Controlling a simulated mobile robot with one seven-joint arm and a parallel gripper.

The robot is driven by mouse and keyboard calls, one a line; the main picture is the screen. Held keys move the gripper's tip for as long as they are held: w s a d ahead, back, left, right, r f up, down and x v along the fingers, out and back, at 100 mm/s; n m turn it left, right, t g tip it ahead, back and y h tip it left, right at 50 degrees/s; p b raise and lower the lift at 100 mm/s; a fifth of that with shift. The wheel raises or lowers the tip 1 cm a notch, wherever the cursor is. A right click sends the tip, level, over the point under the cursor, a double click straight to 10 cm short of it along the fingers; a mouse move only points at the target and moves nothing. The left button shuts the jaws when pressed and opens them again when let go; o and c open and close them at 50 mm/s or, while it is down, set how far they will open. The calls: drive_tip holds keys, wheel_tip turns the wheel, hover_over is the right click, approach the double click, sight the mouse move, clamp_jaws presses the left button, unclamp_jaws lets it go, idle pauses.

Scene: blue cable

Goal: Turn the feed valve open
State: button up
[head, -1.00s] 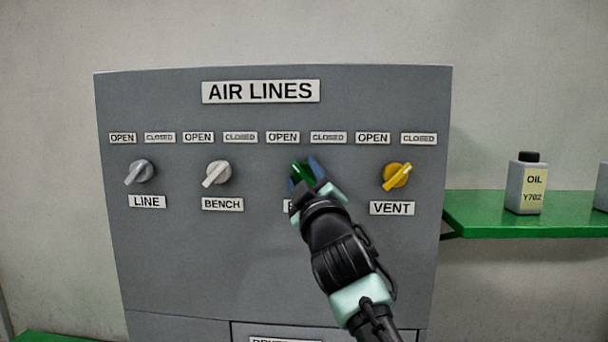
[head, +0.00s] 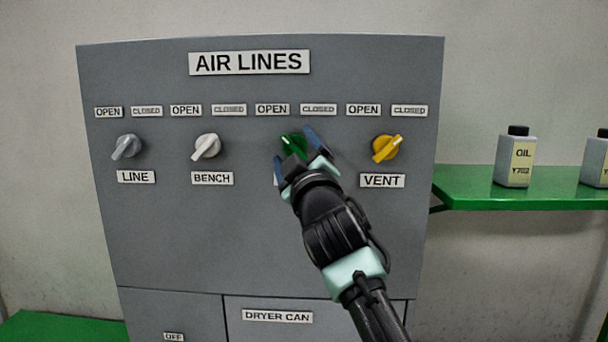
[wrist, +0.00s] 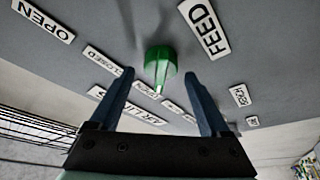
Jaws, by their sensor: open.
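The feed valve is a green knob (head: 293,146) on the grey panel, third from the left. My gripper (head: 296,145) is open in front of it, with one blue finger to the lower left and one to the upper right of the knob. In the wrist view the green knob (wrist: 160,66) shows between the two separated fingertips (wrist: 158,74), with no contact visible. The FEED label (wrist: 204,26) is beside it there; my gripper hides it in the head view. The knob's exact pointing direction is hard to tell.
Grey LINE (head: 126,147), white BENCH (head: 206,147) and yellow VENT (head: 386,148) knobs share the row, with OPEN and CLOSED labels above. VENT is close to my gripper's right. A green shelf (head: 470,190) holds an oil bottle (head: 515,160) at right.

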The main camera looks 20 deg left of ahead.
drive_tip(key=b+v, duration=0.6)
drive_tip(key=v, duration=0.6)
drive_tip(key=shift+b, duration=0.4)
